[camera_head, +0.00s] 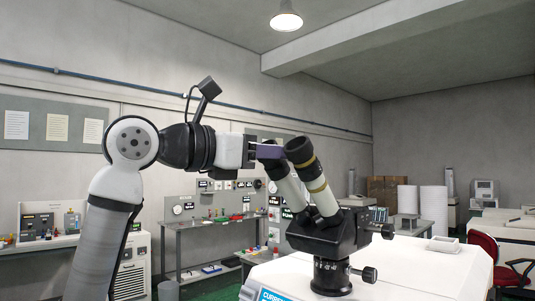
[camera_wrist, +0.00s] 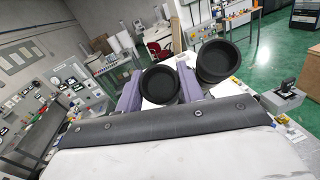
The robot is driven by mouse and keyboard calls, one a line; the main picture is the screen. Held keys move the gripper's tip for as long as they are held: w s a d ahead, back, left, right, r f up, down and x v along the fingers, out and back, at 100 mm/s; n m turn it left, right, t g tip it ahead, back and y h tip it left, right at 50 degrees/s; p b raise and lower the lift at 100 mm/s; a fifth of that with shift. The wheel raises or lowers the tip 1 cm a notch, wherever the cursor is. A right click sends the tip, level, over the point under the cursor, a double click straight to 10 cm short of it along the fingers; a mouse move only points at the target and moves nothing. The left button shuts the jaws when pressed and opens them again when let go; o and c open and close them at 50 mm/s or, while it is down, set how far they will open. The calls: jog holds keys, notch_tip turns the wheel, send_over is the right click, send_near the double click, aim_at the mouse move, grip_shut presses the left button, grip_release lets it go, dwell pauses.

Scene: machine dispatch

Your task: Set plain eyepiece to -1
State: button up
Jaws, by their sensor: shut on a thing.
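A microscope (camera_head: 325,235) with a black body and two pale angled tubes stands on a white machine top. Its nearer eyepiece (camera_head: 302,152) is black with gold bands; it shows at right in the wrist view (camera_wrist: 217,62). The plain eyepiece (camera_wrist: 160,85) is black and round, seen end-on in the wrist view. In the head view the purple jaws and the banded eyepiece partly hide it. My gripper (camera_head: 269,151) is shut on the plain eyepiece, with one purple finger on each side in the wrist view (camera_wrist: 159,90). Any scale marks are too small to read.
The white machine (camera_head: 410,267) holds a small tray (camera_head: 443,244) to the right of the microscope. The banded eyepiece is close beside my right finger in the wrist view. A bench (camera_head: 208,224) and a red chair (camera_head: 484,250) stand further back.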

jog(key=n+t+b, duration=0.1)
jog(key=n+t+y, duration=0.1)
jog(key=shift+f+n+b, duration=0.25)
jog(key=shift+n+b, duration=0.15)
jog(key=shift+r+n+t+y+b, duration=0.25)
jog(key=shift+n+t+y+b, duration=0.7)
jog(key=shift+n+y, duration=0.55)
jog(key=shift+h, duration=0.3)
jog(key=o, duration=0.7)
jog(key=b+v, duration=0.3)
jog(key=v, duration=1.1)
jog(key=shift+r+b, duration=0.1)
jog(key=shift+b, duration=0.3)
